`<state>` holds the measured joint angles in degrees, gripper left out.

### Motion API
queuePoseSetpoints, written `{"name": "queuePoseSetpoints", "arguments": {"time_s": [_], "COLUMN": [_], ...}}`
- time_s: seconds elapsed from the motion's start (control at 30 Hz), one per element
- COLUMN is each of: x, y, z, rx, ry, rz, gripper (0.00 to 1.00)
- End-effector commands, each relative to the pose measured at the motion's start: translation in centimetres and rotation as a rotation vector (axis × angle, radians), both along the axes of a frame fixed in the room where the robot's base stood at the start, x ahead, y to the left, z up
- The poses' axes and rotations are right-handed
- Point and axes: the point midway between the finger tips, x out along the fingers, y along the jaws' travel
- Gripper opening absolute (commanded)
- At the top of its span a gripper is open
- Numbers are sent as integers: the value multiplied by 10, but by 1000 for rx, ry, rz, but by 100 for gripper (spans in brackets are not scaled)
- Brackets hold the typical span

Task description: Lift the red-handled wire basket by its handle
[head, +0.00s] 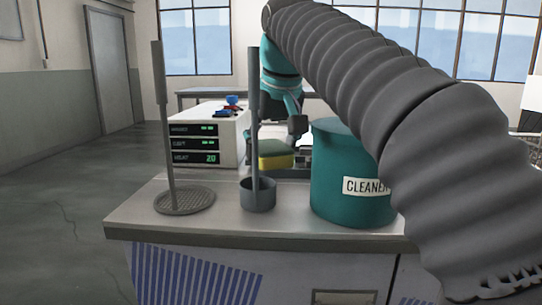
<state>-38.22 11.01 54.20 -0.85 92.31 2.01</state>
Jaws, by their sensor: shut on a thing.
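My gripper (297,125) hangs at the end of my teal wrist, behind the dark post and left of the teal drum. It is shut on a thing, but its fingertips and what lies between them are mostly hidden. I cannot make out the wire basket or its red handle with certainty. Small red and blue pieces (229,107) show at the top of the white control box, left of my gripper; I cannot tell what they belong to. A pale edge (304,150) shows below my gripper, mostly behind the drum.
A teal drum labelled CLEANER (340,195) stands on the bench (240,228). A grey post rises from a mesh disc (185,201), another from a grey cup (258,197). The control box (205,120) has green readouts. A yellow-green sponge (275,155) lies behind the cup.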

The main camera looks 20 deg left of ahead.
Motion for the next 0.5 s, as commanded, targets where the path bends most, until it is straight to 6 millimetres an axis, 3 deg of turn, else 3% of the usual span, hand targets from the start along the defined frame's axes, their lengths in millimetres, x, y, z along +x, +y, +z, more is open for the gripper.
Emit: {"name": "queuePoseSetpoints", "arguments": {"time_s": [0.5], "x": [0], "y": [0], "z": [-7], "rx": [1], "ry": [-1], "rz": [0], "gripper": [55]}}
